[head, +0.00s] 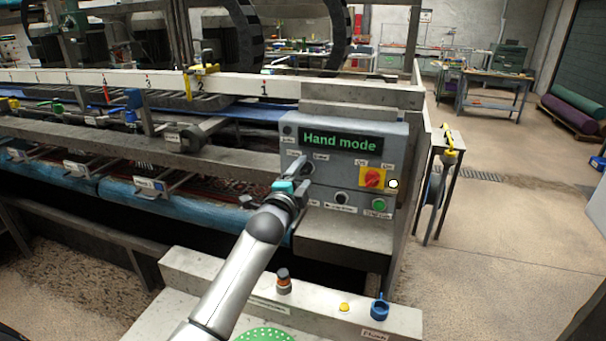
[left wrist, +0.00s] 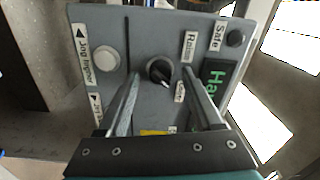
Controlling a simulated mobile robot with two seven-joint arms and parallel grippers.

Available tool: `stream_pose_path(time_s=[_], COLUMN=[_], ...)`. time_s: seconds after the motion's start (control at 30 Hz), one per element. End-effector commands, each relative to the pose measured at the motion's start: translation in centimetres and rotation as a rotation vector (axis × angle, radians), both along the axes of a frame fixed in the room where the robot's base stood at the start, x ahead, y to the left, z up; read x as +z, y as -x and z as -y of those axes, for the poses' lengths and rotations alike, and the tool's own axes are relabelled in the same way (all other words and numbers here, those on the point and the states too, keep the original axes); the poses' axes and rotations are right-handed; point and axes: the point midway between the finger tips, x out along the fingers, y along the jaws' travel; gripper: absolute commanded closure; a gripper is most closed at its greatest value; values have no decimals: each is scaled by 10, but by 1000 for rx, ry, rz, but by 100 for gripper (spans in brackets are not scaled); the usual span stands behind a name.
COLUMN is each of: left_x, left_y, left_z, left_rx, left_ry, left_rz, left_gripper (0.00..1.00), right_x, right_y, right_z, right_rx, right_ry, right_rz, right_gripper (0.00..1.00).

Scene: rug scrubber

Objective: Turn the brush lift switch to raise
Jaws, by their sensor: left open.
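The brush lift switch is a round black knob (left wrist: 159,70) with a white pointer mark, on the grey control panel (left wrist: 110,35) in the left wrist view. The label "Raise" (left wrist: 190,46) and another label that looks like "Lower" (left wrist: 179,92) sit beside it. The pointer mark appears turned toward the lower label. My left gripper (left wrist: 162,74) is open, with one finger on each side of the knob; I cannot tell whether they touch it. In the head view, my left gripper (head: 298,172) is at the panel's left part and hides the knob.
The panel shows a green "Hand mode" display (head: 340,141). A red rotary switch on a yellow plate (head: 372,178) and a green button (head: 378,205) sit to the right. A white button (left wrist: 106,60) is near the knob. A console (head: 330,322) stands below my arm.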

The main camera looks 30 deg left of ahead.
Motion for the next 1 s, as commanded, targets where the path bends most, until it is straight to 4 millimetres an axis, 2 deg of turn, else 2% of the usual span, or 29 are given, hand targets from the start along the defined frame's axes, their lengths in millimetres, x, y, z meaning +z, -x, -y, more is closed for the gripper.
stream_pose_path(time_s=[0.43,1.0], left_x=[0,0], left_y=[-7,-7], left_z=[-2,-2], left_rx=[0,0], left_ry=[0,0], left_rz=[0,0], left_gripper=[33,96], right_x=[0,0], right_y=[0,1], right_z=[0,0], right_rx=[1,-1], right_ry=[0,0], right_rz=[-1,-1], right_gripper=[50,50])
